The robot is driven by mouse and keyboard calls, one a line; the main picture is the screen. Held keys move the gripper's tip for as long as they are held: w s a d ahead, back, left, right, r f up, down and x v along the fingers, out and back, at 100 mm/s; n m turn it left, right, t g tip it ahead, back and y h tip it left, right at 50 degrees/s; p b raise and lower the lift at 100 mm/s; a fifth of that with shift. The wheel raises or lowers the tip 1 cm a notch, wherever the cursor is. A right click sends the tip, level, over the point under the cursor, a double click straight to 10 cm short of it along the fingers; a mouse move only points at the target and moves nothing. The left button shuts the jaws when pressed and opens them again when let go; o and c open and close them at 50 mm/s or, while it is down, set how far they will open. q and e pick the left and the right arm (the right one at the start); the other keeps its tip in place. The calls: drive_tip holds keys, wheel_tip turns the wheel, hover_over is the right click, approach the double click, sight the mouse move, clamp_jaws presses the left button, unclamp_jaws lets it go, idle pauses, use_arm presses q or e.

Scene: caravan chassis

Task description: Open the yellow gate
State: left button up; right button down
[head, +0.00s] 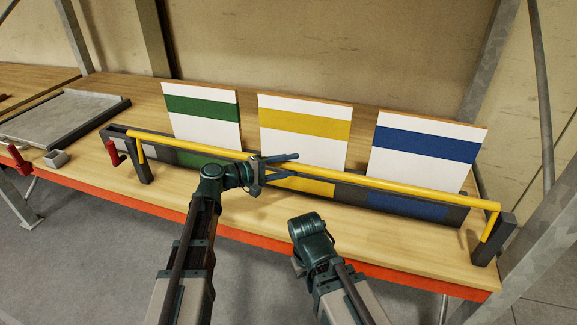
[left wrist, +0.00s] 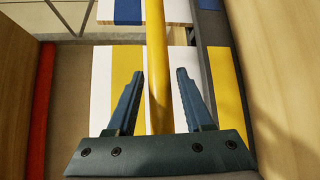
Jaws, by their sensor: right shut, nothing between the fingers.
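The yellow gate, a white panel with a yellow stripe (head: 303,122), stands upright in the middle behind a long yellow bar (head: 400,186). The bar runs along a dark rail with coloured patches, and its ends bend down. My left gripper (head: 296,167) is open at the bar, in front of the yellow panel. In the left wrist view the bar (left wrist: 157,60) runs between the fingers of the left gripper (left wrist: 160,73), with a gap on each side. My right gripper (head: 306,232) is lower, in front of the bench edge. It is shut and empty, its fingers mostly hidden.
A green-striped panel (head: 202,110) stands to the left and a blue-striped panel (head: 425,148) to the right. Red handles (head: 114,153) and a grey tray (head: 65,117) are at the left. Metal posts rise at the right. The bench has an orange front edge (head: 400,276).

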use_arm(q)
clamp_jaws()
idle(1.2)
